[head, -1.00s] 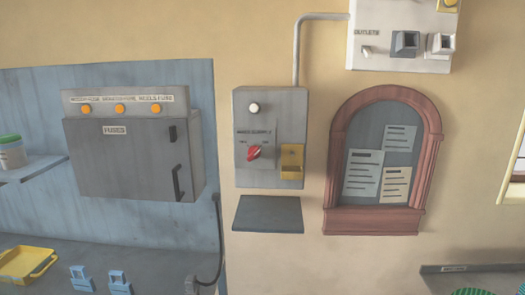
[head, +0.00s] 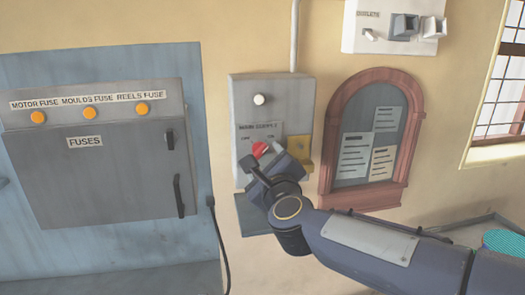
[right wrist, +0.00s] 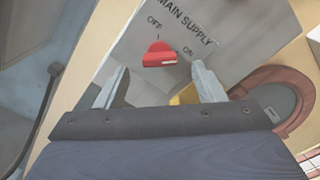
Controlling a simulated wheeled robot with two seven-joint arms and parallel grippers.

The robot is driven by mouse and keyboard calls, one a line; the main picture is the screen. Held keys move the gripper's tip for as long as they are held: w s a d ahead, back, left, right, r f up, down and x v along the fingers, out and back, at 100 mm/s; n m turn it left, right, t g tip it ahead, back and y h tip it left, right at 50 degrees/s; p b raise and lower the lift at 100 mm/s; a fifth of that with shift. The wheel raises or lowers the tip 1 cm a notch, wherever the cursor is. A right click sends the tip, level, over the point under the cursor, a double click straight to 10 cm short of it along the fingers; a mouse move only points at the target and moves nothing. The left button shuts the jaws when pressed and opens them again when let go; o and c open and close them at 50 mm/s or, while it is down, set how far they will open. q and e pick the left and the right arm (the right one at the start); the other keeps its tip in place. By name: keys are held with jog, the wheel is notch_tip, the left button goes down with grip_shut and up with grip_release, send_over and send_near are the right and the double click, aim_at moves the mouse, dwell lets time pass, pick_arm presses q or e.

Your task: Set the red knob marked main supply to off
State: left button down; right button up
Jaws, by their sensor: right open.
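The red knob (head: 259,149) sits on the grey main supply box (head: 243,115) on the wall. In the right wrist view the knob (right wrist: 159,54) lies below the MAIN SUPPLY label, between the words OFF and ON. Its white mark is at the end toward ON. My right gripper (head: 266,163) is in front of the box, just below the knob, and partly covers the box's lower part. In the right wrist view its fingers (right wrist: 158,86) are spread and empty, with the knob ahead between them; I see no contact. My left gripper is not in view.
A yellow part (head: 299,150) sticks out at the box's lower right, close to my gripper. A dark shelf (head: 249,220) is below the box. The fuse cabinet (head: 100,170) is at left, a red-framed notice board (head: 398,190) at right, and an outlet panel (head: 355,20) above.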

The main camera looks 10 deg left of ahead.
aim_at(260, 153)
jog(key=shift+p+x, duration=0.45)
jog(key=shift+x, duration=1.75)
jog(key=c, duration=1)
